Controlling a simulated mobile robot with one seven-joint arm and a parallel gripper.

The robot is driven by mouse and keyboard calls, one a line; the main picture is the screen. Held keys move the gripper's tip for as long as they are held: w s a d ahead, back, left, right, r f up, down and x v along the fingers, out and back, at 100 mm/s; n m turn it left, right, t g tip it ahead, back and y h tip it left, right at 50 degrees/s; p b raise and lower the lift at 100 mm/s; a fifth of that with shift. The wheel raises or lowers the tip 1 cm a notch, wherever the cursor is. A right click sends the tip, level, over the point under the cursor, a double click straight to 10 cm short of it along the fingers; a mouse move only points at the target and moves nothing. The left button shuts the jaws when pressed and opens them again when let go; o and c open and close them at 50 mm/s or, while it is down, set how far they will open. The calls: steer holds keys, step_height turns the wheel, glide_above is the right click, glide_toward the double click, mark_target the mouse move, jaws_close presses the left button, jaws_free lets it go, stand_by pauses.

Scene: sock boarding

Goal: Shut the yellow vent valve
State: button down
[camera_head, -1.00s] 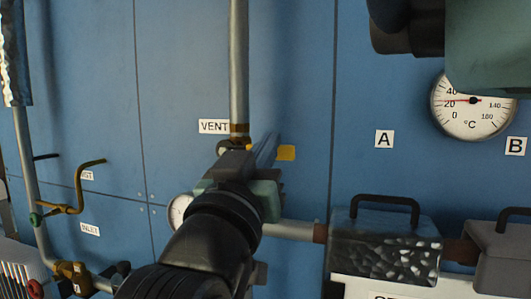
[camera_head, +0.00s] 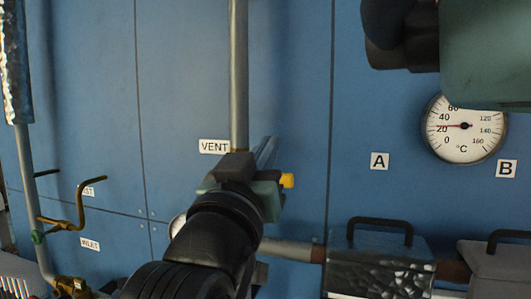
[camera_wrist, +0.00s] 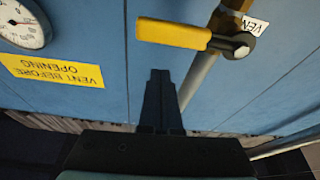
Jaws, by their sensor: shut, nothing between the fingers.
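The yellow vent valve handle (camera_wrist: 172,34) lies crosswise to its metal pipe in the wrist view, joined at a dark pivot on the right. In the head view only its yellow end (camera_head: 287,181) shows, just right of my gripper; my gripper and arm hide the rest of the valve. My gripper (camera_wrist: 160,76) is shut and empty. Its fingertips are just below the handle in the wrist picture, with a small gap between them in that picture. The depth between them is hard to tell.
A vertical pipe (camera_head: 239,70) rises above the valve. A dial gauge (camera_head: 464,129) is at right. A dark box with a handle (camera_head: 380,262) sits at lower right. A brass crank (camera_head: 78,205) sticks out at left. A yellow sign (camera_wrist: 52,70) shows in the wrist view.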

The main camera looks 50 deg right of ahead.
steer(key=b+v, duration=0.3)
steer(key=v, duration=0.7)
steer(key=shift+r+b, duration=0.2)
steer(key=shift+b, duration=0.2)
steer(key=shift+w, duration=0.1)
